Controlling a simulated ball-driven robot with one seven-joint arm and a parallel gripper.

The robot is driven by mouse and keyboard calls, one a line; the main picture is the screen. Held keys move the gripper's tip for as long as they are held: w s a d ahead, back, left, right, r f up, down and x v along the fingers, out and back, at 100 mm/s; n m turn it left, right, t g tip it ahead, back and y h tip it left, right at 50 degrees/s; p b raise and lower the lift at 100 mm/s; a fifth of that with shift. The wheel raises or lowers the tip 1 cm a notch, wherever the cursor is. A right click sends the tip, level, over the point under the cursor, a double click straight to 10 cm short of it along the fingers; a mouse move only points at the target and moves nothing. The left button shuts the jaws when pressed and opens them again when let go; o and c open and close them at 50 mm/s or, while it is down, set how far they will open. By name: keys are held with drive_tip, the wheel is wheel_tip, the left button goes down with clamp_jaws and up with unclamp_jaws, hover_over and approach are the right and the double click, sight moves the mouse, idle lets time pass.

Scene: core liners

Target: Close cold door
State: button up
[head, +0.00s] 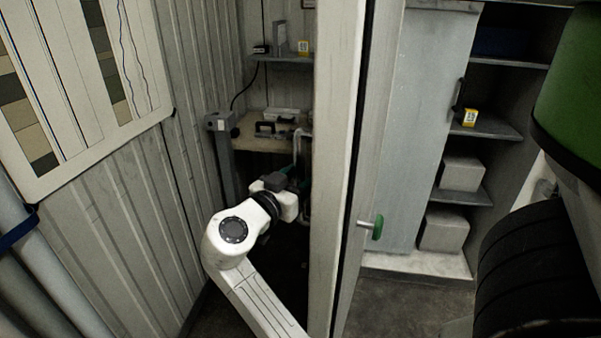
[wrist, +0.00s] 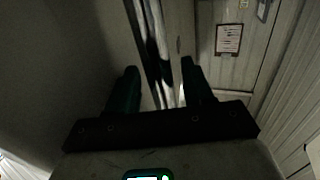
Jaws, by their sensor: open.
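A tall pale door (head: 338,150), which I take to be the cold door, stands upright and is seen nearly edge-on in the middle of the head view. A handle with a green knob (head: 376,228) sticks out on its right side. My gripper (head: 296,178) is to the left of the door, partly hidden by its own wrist and by the door edge. In the wrist view my gripper (wrist: 160,74) is open, with two dark green fingers apart. A pale upright edge with dark strips (wrist: 155,45) shows beyond and between the fingers; I cannot tell whether they touch it.
A ribbed wall with a chart board (head: 85,80) is on the left. A bench (head: 258,145) with tools stands behind my gripper. Right of the door are a grey cabinet panel (head: 425,130) and shelves with boxes (head: 462,172). A patch of floor (head: 410,300) is clear at lower right.

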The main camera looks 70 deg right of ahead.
drive_tip(key=shift+s+d, duration=0.1)
drive_tip(key=shift+d, duration=0.15)
clamp_jaws()
idle(0.4)
